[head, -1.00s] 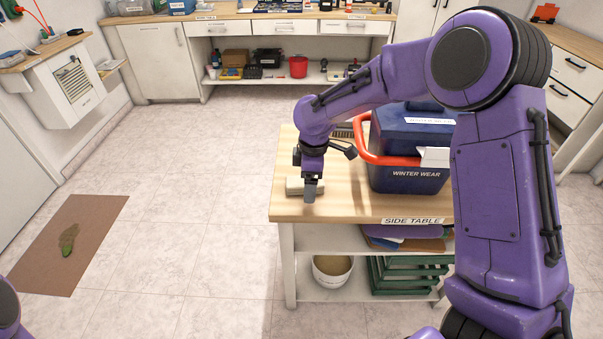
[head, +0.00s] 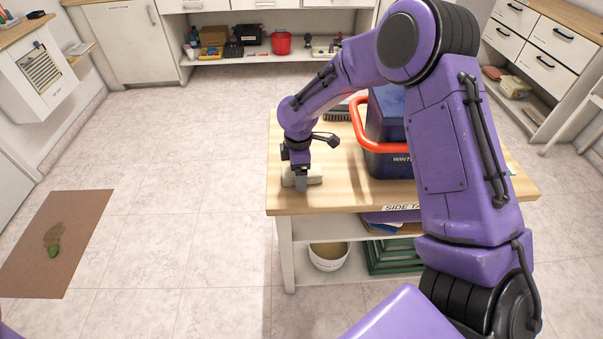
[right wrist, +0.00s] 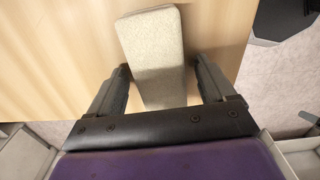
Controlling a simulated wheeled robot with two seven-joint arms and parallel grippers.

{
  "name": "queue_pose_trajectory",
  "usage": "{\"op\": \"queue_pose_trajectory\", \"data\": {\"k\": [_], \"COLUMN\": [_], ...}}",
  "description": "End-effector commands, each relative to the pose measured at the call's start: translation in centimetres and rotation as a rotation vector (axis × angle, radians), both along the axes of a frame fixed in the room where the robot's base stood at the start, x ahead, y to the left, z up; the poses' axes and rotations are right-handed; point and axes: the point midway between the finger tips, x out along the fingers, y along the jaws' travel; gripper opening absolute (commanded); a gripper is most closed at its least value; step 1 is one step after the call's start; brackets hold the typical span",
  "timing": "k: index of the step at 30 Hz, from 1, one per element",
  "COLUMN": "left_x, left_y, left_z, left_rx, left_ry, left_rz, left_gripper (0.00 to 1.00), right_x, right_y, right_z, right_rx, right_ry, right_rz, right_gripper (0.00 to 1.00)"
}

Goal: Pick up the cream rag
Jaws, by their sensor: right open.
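The cream rag (head: 315,177) is a folded, flat block on the wooden top of the side table (head: 345,195), near its left end. It also shows in the right wrist view (right wrist: 153,45), lying lengthwise between the two fingers. My right gripper (head: 302,184) points down at the rag and hides part of it in the head view. In the right wrist view my right gripper (right wrist: 160,85) is open, with one finger on each side of the rag's near part and a gap visible at the right finger. My left gripper is not in view.
A dark blue bin (head: 388,165) labelled winter wear, with a red-orange handle (head: 362,130), stands right of the rag. A dark brush-like thing (head: 338,114) lies behind. A white bucket (head: 328,257) and green crate (head: 392,256) sit on the lower shelf.

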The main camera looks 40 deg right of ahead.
Motion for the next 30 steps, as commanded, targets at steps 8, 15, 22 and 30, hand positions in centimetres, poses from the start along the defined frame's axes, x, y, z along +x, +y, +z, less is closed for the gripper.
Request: {"op": "queue_pose_trajectory", "data": {"k": [8,15,22,30], "left_x": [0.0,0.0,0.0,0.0], "left_y": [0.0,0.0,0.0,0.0], "left_z": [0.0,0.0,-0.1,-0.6], "left_rx": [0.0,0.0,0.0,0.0], "left_ry": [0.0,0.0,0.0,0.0], "left_rz": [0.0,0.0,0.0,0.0], "left_gripper": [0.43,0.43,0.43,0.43], "right_x": [0.1,0.1,0.1,-1.4], "right_y": [0.1,0.1,0.1,1.8], "right_z": [-0.1,-0.1,0.4,6.0], "right_rx": [0.0,0.0,0.0,-0.001], "right_ry": [-0.001,-0.001,-0.003,-0.007], "right_rz": [0.001,0.002,0.001,0.005], "right_gripper": [0.6,0.28,0.28,0.28]}}
